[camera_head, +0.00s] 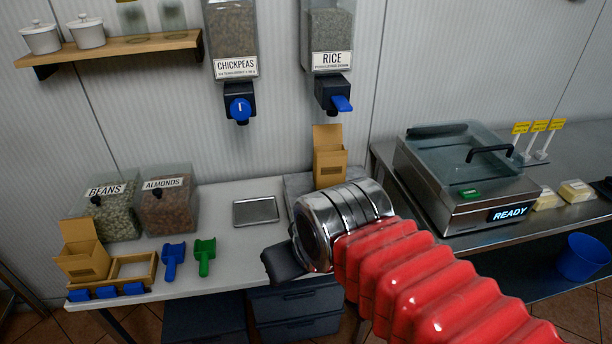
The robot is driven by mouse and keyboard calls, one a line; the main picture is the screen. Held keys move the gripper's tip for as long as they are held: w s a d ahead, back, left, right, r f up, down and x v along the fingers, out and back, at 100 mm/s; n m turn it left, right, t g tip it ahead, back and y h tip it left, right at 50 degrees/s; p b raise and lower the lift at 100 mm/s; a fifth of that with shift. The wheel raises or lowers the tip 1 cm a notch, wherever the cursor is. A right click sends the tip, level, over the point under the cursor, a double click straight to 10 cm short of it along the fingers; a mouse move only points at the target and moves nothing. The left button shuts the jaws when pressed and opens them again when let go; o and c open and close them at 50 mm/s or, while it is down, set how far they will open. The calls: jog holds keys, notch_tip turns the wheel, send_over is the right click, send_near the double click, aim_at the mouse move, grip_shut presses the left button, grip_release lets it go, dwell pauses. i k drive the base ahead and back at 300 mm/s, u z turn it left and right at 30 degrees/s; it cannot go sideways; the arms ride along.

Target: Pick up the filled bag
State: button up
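A brown, open-topped paper bag (330,164) stands upright under the rice dispenser, on a grey surface at the back of the white table. Its contents do not show from here. A second brown, open-topped bag (83,261) stands at the table's left end; I cannot tell whether either is filled. My arm reaches in from the lower right, its metal wrist in front of the table and just below the bag under the rice dispenser. Only a dark part of my gripper (284,263) shows at the wrist's left; its fingertips are hidden, and no held thing shows.
Chickpeas (232,40) and rice (328,40) dispensers hang on the wall. The white table (225,270) holds bean and almond bins, blue (172,262) and green (205,256) scoops, and a flat metal-rimmed plate (256,211). A machine reading READY (467,205) stands at right.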

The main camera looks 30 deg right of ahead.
aim_at(330, 162)
jog(key=u, duration=0.65)
jog(key=k, duration=0.85)
jog(key=z, duration=0.6)
jog(key=i, duration=1.15)
jog(key=z, duration=0.1)
